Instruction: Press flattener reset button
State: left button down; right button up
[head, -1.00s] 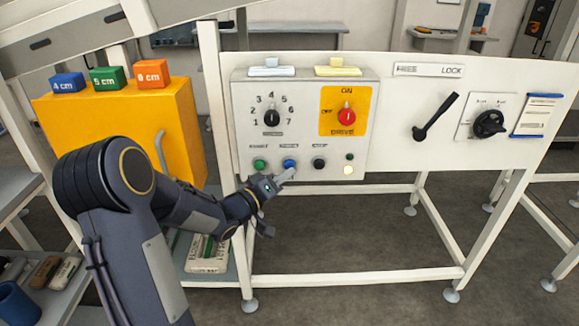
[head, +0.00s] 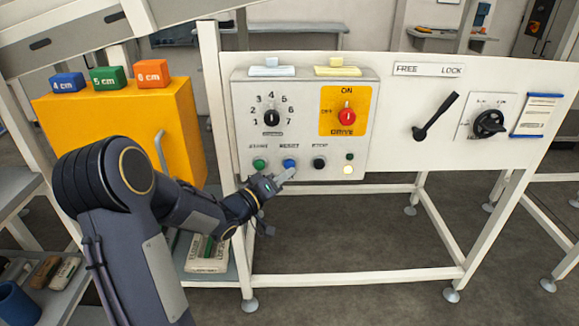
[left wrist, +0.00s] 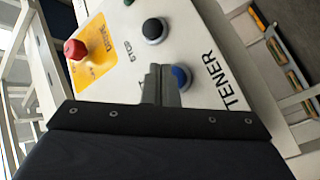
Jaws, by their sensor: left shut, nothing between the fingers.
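The blue button (head: 289,163), under a label that looks like RESET, sits in the lower row of the white control box (head: 300,95). My left gripper (head: 287,175) is shut and empty, with its fingertips at the lower edge of the blue button. In the left wrist view the shut fingers (left wrist: 160,78) point at the panel right beside the blue button (left wrist: 181,77) and hide part of it. I cannot tell whether the fingertips touch the button. The lettering "TENER" shows on the panel there. My right gripper is not in view.
A green button (head: 259,164) and a black button (head: 319,164) flank the blue one. Above are a numbered dial (head: 271,118) and a red drive knob (head: 346,117). A black lever (head: 436,117) stands at right. A yellow cabinet (head: 125,125) with size blocks stands at left.

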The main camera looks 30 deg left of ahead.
pick_arm(q)
jog(key=shift+w+a, duration=0.1)
jog(key=shift+w, duration=0.05)
dwell(0.7)
jog(key=shift+w+a, duration=0.15)
jog(key=shift+w, duration=0.1)
jog(key=shift+w+a, duration=0.25)
jog(key=shift+w, duration=0.15)
dwell(0.8)
jog(key=shift+s+d, duration=0.5)
jog(key=shift+s, duration=0.3)
jog(key=s+d, duration=0.1)
jog(key=s, duration=0.2)
jog(key=s+d+b, duration=0.1)
jog(key=shift+s+d, duration=0.15)
jog(key=shift+d, duration=0.15)
dwell(0.9)
